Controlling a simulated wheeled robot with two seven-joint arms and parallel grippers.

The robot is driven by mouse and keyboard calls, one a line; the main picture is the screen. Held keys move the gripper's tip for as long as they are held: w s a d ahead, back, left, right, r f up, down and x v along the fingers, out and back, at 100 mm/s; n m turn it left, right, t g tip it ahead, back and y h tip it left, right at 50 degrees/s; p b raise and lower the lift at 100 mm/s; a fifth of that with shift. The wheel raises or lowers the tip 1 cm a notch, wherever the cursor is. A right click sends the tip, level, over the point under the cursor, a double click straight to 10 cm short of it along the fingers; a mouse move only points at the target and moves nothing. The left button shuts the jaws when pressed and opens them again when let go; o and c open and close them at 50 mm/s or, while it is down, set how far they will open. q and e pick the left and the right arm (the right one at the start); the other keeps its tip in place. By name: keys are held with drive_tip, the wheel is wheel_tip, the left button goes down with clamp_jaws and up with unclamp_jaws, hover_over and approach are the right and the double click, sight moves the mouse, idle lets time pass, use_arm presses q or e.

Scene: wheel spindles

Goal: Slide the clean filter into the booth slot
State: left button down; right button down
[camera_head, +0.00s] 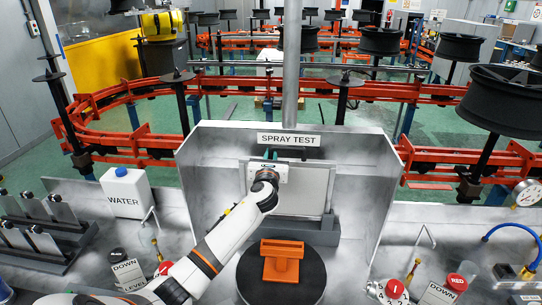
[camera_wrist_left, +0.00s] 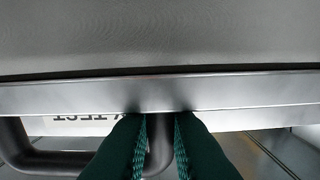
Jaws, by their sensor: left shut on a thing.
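The filter (camera_head: 302,198) is a pale grey, framed panel standing upright inside the spray booth (camera_head: 365,185), under the SPRAY TEST sign. My left gripper (camera_head: 270,154) is at the panel's top left, hiding part of it. In the left wrist view, its green fingers (camera_wrist_left: 160,125) are shut on the filter's dark handle (camera_wrist_left: 160,150), beside the metal frame (camera_wrist_left: 230,92). The grey slot holder (camera_head: 322,230) is at the foot of the booth's back wall. The panel's lower edge meets the holder in the picture; I cannot tell how deep it sits. My right gripper is out of view.
An orange block (camera_head: 281,262) stands on the round dark turntable (camera_head: 308,284) in front of the holder. The booth's side walls flank the filter.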

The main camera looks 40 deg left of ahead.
use_arm(q)
drive_tip(key=shift+f+b, duration=1)
drive_tip(key=shift+f, duration=0.5)
drive_tip(key=c, duration=1.3)
unclamp_jaws()
drive_tip(key=shift+r, duration=0.1)
drive_tip(key=shift+c, duration=0.2)
drive_tip(key=shift+s+d+f, duration=0.1)
drive_tip(key=shift+s+f, duration=0.05)
drive_tip(key=shift+f, duration=0.05)
drive_tip(key=b+v, duration=0.2)
drive_tip(key=v, duration=0.9)
drive_tip(key=shift+s+d+r+b, duration=0.15)
drive_tip(key=shift+s+d+b, duration=0.05)
drive_tip(key=shift+s+b, duration=0.15)
